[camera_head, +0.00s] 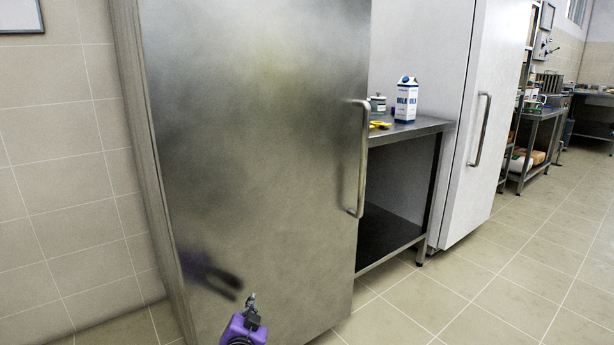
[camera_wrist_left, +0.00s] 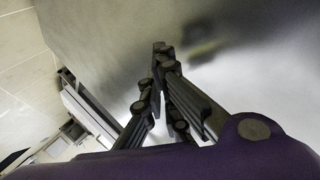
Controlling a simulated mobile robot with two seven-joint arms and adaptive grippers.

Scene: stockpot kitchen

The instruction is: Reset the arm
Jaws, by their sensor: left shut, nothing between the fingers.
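My left gripper (camera_head: 251,300), purple with dark fingers, is low in the head view, in front of the large steel fridge door (camera_head: 250,130). It is empty. In the left wrist view the fingers of my left gripper (camera_wrist_left: 160,50) come together at their tips, in front of the grey steel surface (camera_wrist_left: 250,50). I cannot tell whether they touch it. My right gripper is in neither view.
The fridge's vertical handle (camera_head: 363,160) stands out at the door's right edge. Beside it, a steel table (camera_head: 420,128) bears a milk carton (camera_head: 405,100) and a small pot (camera_head: 377,104). A white fridge (camera_head: 495,60) stands further right. The tiled floor (camera_head: 500,290) at right is clear.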

